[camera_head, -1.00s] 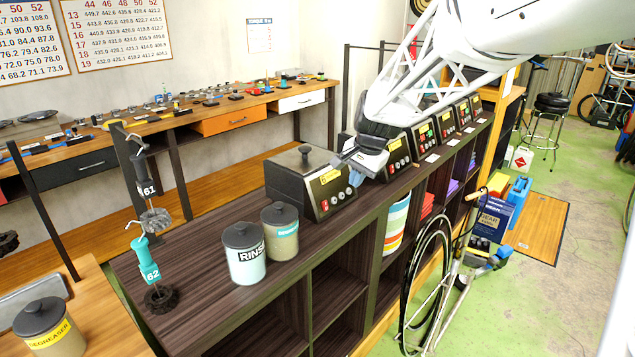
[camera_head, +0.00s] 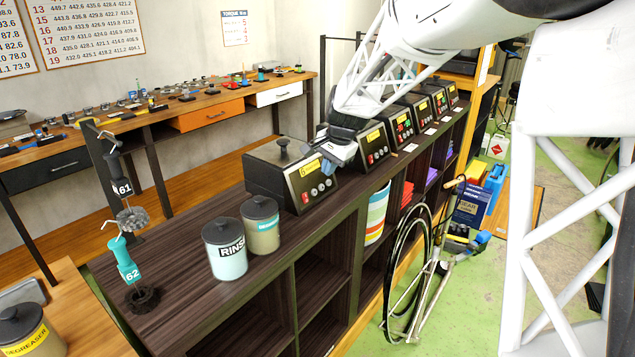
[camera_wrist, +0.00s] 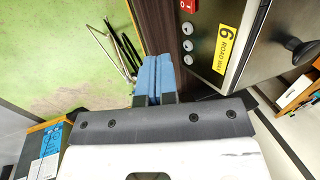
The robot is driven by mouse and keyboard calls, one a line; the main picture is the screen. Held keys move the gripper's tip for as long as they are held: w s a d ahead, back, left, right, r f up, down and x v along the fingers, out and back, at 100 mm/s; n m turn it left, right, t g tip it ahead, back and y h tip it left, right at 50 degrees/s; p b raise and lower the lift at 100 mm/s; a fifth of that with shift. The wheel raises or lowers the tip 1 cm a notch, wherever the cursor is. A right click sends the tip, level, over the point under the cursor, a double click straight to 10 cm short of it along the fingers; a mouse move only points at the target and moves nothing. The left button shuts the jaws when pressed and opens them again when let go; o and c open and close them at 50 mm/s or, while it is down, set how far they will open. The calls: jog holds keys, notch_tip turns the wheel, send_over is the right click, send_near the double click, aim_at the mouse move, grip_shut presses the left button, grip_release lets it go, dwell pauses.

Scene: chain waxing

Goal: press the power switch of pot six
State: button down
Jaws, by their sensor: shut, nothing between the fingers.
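Pot six (camera_head: 262,182) is a dark box with a silver front, a yellow label and a black lid knob, nearest in the row on the dark shelf. Its label (camera_wrist: 222,48) reads 6 ROAD WAX in the wrist view. Its red power switch (camera_head: 305,197) is at the lower left of the front panel; the switch (camera_wrist: 188,5) is at the top edge of the wrist view. Several round pale controls (camera_wrist: 187,45) line up beside it. My gripper (camera_head: 327,167) is shut and empty, its blue fingers (camera_wrist: 158,64) together, by the panel's right end, apart from the switch.
More pots (camera_head: 404,123) stand in a row beyond pot six. A RINSE jar (camera_head: 225,262) and a second jar (camera_head: 261,236) stand on the shelf top in front. A bicycle wheel (camera_head: 389,290) leans by the shelf.

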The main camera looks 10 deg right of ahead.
aim_at(306, 197)
jog(key=x, duration=1)
jog(key=shift+w+a+f, duration=0.2)
jog(key=shift+w+a, duration=0.55)
jog(key=shift+w+a+f, duration=0.2)
jog(key=shift+w+a, duration=0.45)
jog(key=shift+w+a, duration=0.1)
jog(key=shift+w+a+g, duration=0.15)
jog(key=shift+g, duration=0.15)
jog(key=shift+r, duration=0.2)
jog(key=shift+r, duration=0.6)
